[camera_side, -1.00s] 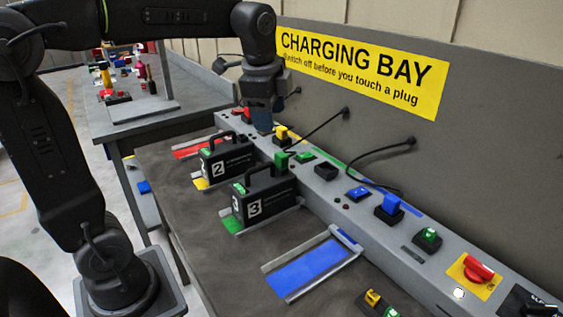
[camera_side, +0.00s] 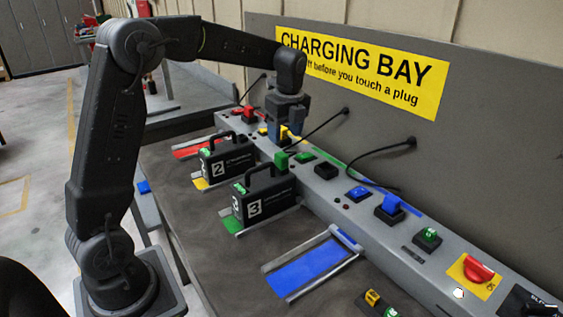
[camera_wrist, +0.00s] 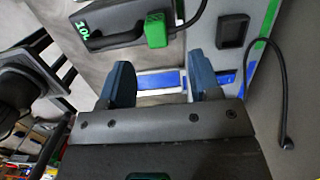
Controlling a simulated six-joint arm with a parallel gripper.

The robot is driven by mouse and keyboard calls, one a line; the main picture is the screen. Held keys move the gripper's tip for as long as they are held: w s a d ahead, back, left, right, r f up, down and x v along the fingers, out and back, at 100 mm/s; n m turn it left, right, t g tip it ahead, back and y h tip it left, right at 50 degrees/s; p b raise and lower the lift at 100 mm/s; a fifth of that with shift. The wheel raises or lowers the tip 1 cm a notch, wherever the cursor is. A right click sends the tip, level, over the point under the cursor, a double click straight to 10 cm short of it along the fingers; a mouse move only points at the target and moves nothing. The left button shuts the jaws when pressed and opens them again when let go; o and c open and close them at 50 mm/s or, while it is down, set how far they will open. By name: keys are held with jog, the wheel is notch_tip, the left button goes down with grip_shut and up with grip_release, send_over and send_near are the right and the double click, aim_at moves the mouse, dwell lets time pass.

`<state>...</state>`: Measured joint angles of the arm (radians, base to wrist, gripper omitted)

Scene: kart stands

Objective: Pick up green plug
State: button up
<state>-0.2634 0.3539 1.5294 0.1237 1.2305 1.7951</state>
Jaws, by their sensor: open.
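My gripper (camera_side: 284,136) points down above the rail, up and slightly right of the plug in the side view. In the wrist view its two blue fingers (camera_wrist: 162,77) are apart with nothing held between them. The plug lies ahead of the fingertips, not between them.
The yellow plug (camera_side: 296,138) is partly hidden behind my gripper. An empty black socket (camera_side: 325,171) lies right of the green plug. Black cords hang near the rail. The blue plug (camera_side: 391,204) and red switch (camera_side: 478,268) are farther along. The blue bay (camera_side: 308,269) is empty.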

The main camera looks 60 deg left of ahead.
aim_at(282, 154)
jog(key=shift+s+a+f, duration=0.15)
jog(key=shift+a+f, duration=0.05)
jog(key=shift+f, duration=1.2)
jog(key=shift+s+a+f, duration=0.1)
jog(key=shift+a+f, duration=0.05)
jog(key=shift+f, duration=1.25)
jog(key=c, duration=1)
